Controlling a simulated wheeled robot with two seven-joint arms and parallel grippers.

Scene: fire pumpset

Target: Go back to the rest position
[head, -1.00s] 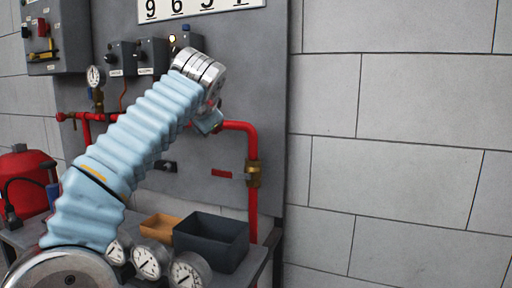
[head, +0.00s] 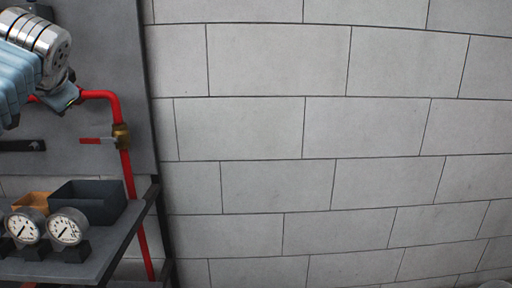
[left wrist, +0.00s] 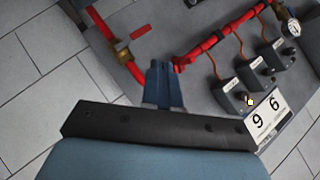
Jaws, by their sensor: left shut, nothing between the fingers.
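My left arm comes in at the upper left of the head view, in a pale blue sleeve with a silver wrist. My left gripper (head: 64,98) shows small below that wrist, in front of the grey panel (head: 100,50). In the left wrist view my left gripper (left wrist: 165,70) has its blue fingers together, with nothing between them. Beyond the fingers are the red pipe (left wrist: 221,35) and a brass valve (left wrist: 123,56); the gripper appears apart from both, though the depth is hard to judge. My right gripper is not in view.
A bench (head: 97,268) at lower left holds a dark open box (head: 92,204), an orange tray (head: 36,199) and gauges (head: 66,228). Control boxes (left wrist: 236,97) and a number plate (left wrist: 270,117) are on the panel. The bare block wall (head: 330,130) fills the right.

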